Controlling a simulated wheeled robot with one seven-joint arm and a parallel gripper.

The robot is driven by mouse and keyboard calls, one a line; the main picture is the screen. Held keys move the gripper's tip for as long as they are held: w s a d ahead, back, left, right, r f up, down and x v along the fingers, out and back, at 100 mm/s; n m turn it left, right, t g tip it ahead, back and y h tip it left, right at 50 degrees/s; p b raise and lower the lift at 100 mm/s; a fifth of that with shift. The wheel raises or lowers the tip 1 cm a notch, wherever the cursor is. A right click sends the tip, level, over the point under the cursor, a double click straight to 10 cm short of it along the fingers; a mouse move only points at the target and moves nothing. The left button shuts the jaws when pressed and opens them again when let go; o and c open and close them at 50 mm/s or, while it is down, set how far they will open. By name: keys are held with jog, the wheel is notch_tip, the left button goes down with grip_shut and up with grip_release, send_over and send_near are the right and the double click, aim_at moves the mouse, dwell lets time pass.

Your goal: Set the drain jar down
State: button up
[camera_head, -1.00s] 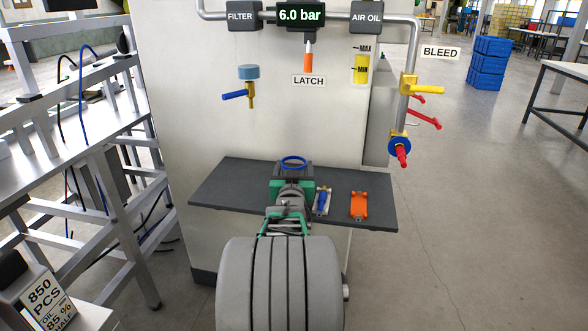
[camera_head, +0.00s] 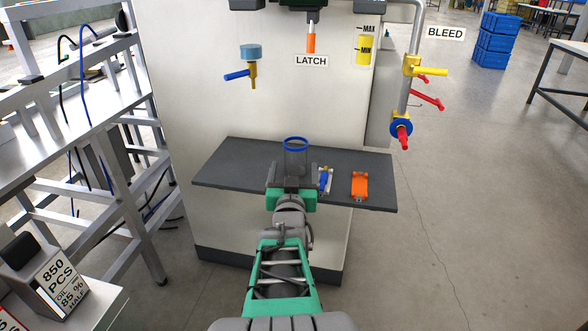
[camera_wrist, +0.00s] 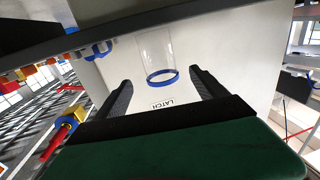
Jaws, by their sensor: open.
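The drain jar (camera_head: 296,160) is a clear cylinder with a blue rim, standing upright on the dark grey shelf (camera_head: 235,165) against the cabinet. My gripper (camera_head: 292,183) is on the near side of the jar, low by the shelf's front edge. In the wrist view, which is upside down, the jar (camera_wrist: 155,50) shows beyond my gripper (camera_wrist: 160,82), lined up between its spread fingers. The fingers are open with a gap on either side of the jar. The jar's base is partly hidden by the gripper in the head view.
A blue-handled tool (camera_head: 325,181) and an orange piece (camera_head: 359,185) lie on the shelf right of the jar. Above are a blue-handled drain valve (camera_head: 246,70), the LATCH label (camera_head: 311,61) and the yellow BLEED valve (camera_head: 425,70). A metal frame stands at the left.

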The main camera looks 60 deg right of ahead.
aim_at(296, 142)
jog(key=shift+d+f+p, duration=0.1)
jog(key=shift+p, duration=0.25)
jog(key=x, duration=0.3)
jog(key=f+x, duration=0.1)
jog(key=x, duration=0.5)
jog(key=shift+w+d+f, duration=0.15)
jog(key=shift+w+d, duration=0.05)
jog(key=c, duration=1.6)
jog(key=shift+r, duration=0.6)
notch_tip(296, 142, up, 3)
jog(key=shift+s+a+r+p, duration=0.1)
jog(key=shift+p, duration=1.05)
jog(key=s+a+r+p, duration=0.8)
jog(key=s+a+r, duration=0.1)
jog(key=a, duration=0.2)
jog(key=w+a+n+t+y+p, duration=0.6)
jog(key=w+a+p, duration=0.1)
jog(key=w+a, duration=0.8)
jog(key=w+a+r+n+y+p, duration=0.1)
jog(key=a+n+y, duration=0.1)
jog(key=a, duration=0.5)
jog(key=w+a+r+n+t+y+p, duration=0.1)
jog(key=a+y, duration=0.3)
jog(key=a, duration=0.4)
jog(key=w+a+r+n+t+y+p, duration=0.1)
jog(key=a+r+n+y+p, duration=0.1)
jog(key=a, duration=0.5)
jog(key=shift+w+a+r+n+y+p, duration=0.3)
jog(key=shift+r+y, duration=0.2)
jog(key=shift+y, duration=0.1)
